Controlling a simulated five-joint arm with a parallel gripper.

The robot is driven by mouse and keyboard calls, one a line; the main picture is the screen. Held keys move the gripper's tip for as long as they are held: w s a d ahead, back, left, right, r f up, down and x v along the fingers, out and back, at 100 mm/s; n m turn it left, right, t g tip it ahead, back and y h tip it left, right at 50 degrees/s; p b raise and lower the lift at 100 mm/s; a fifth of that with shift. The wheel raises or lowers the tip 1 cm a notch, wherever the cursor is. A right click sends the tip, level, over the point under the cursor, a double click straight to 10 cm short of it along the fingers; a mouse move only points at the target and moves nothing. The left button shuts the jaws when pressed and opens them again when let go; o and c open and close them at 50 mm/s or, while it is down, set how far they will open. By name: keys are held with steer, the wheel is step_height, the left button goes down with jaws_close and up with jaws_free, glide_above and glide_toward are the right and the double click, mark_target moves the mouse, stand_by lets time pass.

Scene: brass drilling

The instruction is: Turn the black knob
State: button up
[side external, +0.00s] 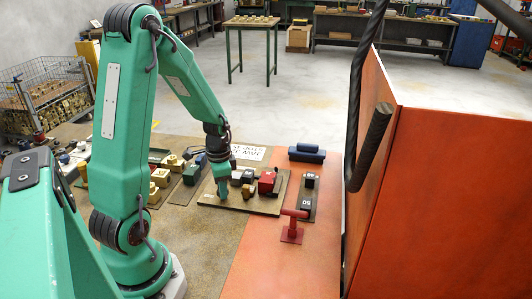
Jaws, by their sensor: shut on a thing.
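My gripper (222,189) points straight down at the left part of a flat brown board (262,206). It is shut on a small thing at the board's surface. The jaws and the arm hide most of that thing; by its place it seems to be the black knob, but its shape and angle cannot be told.
A narrow strip (308,199) with dark labelled parts and a blue cylinder (307,152) lie beyond. A large orange panel (445,200) with a black bar blocks the right. Brass parts (160,177) sit left.

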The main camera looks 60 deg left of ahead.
steer(key=n, duration=0.6)
steer(key=shift+n, duration=0.3)
steer(key=n, duration=0.5)
steer(key=shift+r+n, duration=0.1)
steer(key=shift+n, duration=0.2)
steer(key=o, duration=1)
steer(key=shift+r, duration=3.9)
